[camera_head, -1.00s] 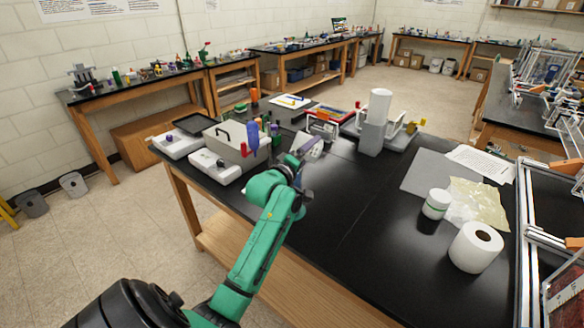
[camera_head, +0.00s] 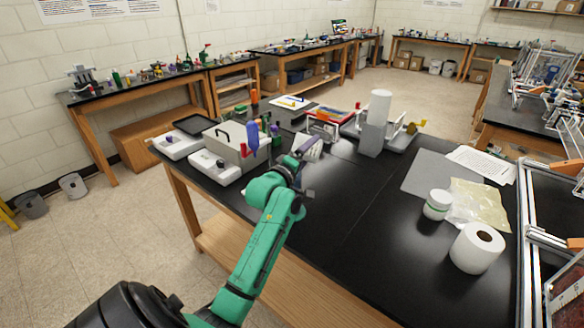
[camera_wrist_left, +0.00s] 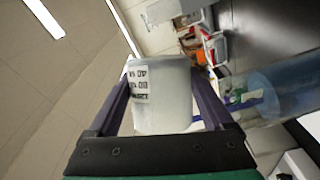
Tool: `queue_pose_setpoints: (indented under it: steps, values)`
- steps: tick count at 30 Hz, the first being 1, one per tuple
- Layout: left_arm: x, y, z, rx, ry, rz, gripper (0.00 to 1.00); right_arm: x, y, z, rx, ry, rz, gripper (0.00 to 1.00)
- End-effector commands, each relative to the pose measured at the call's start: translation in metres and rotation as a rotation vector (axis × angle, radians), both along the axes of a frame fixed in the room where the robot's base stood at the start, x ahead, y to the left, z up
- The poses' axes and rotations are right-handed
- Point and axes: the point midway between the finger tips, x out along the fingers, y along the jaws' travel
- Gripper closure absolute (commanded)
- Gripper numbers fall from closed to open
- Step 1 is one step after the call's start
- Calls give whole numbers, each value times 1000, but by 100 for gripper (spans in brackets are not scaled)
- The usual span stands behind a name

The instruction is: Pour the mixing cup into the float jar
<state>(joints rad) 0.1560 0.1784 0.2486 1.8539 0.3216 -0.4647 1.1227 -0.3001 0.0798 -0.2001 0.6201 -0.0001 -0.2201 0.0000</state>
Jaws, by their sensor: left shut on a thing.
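My left gripper (camera_head: 302,156) is above the black bench, at the end of the green arm. In the left wrist view its two dark fingers (camera_wrist_left: 168,112) are shut on the white mixing cup (camera_wrist_left: 162,95), one on each side. The cup's printed label shows upside down there; its contents cannot be seen. The cup's pale side also shows in the head view (camera_head: 309,146). A clear bluish cylinder (camera_wrist_left: 288,88), possibly the float jar, is right of the cup in the wrist view, apart from it. I cannot surely match it in the head view. My right gripper is out of view.
A paper roll (camera_head: 477,248) and lidded white jar (camera_head: 437,204) are at right. The middle bench is clear.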

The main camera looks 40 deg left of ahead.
Motion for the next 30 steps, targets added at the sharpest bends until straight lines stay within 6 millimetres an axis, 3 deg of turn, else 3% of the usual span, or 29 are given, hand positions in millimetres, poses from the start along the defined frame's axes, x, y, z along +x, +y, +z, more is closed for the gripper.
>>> queue_pose_setpoints:
  steps: [30]
  values:
    - [0,0,-4,-85,-52,0,68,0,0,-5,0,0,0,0]
